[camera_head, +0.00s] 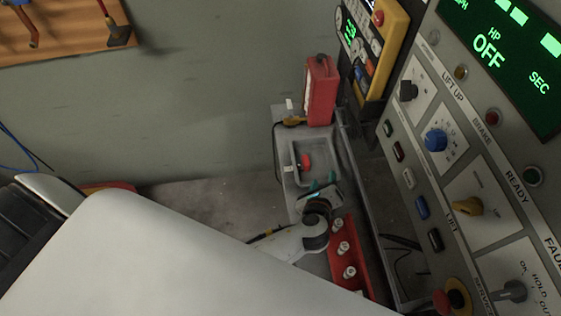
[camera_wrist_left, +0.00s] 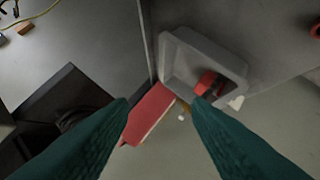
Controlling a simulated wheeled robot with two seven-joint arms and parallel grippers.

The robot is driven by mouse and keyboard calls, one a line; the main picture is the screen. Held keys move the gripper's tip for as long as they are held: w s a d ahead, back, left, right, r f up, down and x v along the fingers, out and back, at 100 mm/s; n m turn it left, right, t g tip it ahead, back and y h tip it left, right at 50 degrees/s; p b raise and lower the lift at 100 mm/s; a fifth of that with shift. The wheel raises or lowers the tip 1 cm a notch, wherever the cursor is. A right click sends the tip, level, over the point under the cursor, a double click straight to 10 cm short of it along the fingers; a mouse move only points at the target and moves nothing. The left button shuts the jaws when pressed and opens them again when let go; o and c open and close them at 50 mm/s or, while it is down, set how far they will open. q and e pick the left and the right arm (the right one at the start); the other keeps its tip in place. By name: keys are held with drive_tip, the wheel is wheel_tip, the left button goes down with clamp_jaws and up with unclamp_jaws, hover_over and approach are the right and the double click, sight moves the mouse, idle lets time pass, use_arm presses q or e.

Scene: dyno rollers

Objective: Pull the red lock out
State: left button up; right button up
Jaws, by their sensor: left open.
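The red lock (camera_head: 304,162) sits in a grey recessed housing (camera_head: 325,160) on the grey panel in the head view. It also shows in the left wrist view (camera_wrist_left: 206,84), just beyond the tip of the right-hand finger. My left gripper (camera_head: 319,186) is just below the housing in the head view, with its teal fingers apart. In the left wrist view the left gripper (camera_wrist_left: 159,103) is open with nothing held between the fingers. I cannot tell whether a fingertip touches the lock. My right gripper is not in view.
A red box (camera_head: 320,91) stands beyond the housing. A red strip with several pale knobs (camera_head: 342,248) lies below my left wrist. A control console (camera_head: 470,150) with buttons and a green display fills the right side. Grey floor (camera_head: 200,205) is clear left of the panel.

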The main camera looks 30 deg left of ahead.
use_arm(q)
drive_tip(key=s+a+r+n+t+h+b, duration=0.1)
drive_tip(key=s+a+r+n+t, duration=0.1)
drive_tip(key=r, duration=0.5)
drive_tip(key=s+a+r+n+t+b, duration=0.1)
drive_tip(key=s+a+r+n+t, duration=0.1)
drive_tip(key=s+a+r+n, duration=0.2)
drive_tip(key=s+a+r, duration=0.1)
drive_tip(key=a+r, duration=0.2)
drive_tip(key=shift+s+r+t+h, duration=0.15)
drive_tip(key=shift+r+t+h, duration=0.05)
drive_tip(key=shift+t+h, duration=0.2)
